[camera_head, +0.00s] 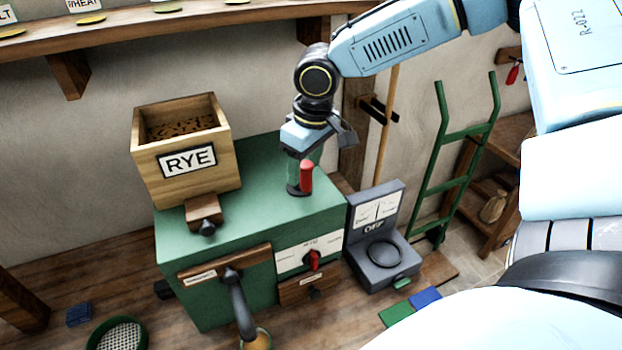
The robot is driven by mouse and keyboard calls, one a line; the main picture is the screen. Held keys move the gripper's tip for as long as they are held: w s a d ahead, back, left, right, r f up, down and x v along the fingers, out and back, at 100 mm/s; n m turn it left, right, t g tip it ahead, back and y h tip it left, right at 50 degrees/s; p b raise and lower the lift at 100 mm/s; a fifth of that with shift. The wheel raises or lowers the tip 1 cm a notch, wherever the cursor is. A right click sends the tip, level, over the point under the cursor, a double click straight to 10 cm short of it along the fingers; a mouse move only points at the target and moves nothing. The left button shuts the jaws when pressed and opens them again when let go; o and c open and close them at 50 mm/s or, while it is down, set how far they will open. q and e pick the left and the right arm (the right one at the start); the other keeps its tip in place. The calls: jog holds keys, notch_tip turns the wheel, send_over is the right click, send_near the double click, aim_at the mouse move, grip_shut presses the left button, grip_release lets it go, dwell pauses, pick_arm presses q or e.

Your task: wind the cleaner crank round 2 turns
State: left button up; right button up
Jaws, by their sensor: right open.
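The green cleaner machine (260,212) stands in the middle of the view. On its top, near the right end, is a crank with an upright red handle (306,177) and a dark base. My right gripper (312,150) points down just above and behind the red handle. It is open, and no hold on the handle shows. The fingertips are partly hidden, so I cannot tell whether they touch the crank. My left gripper is not in view.
A wooden RYE hopper (187,150) stands on the machine's left end. A red knob (313,260) and a grey spout (238,305) are on its front. A grey scale (383,240) stands to the right, with a green hand truck (455,160) behind. A shelf (150,30) runs above.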

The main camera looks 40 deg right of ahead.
notch_tip(320, 180, up, 7)
jog(key=p, duration=0.5)
jog(key=shift+f+p, duration=0.2)
jog(key=shift+p, duration=0.15)
jog(key=shift+r, duration=1.15)
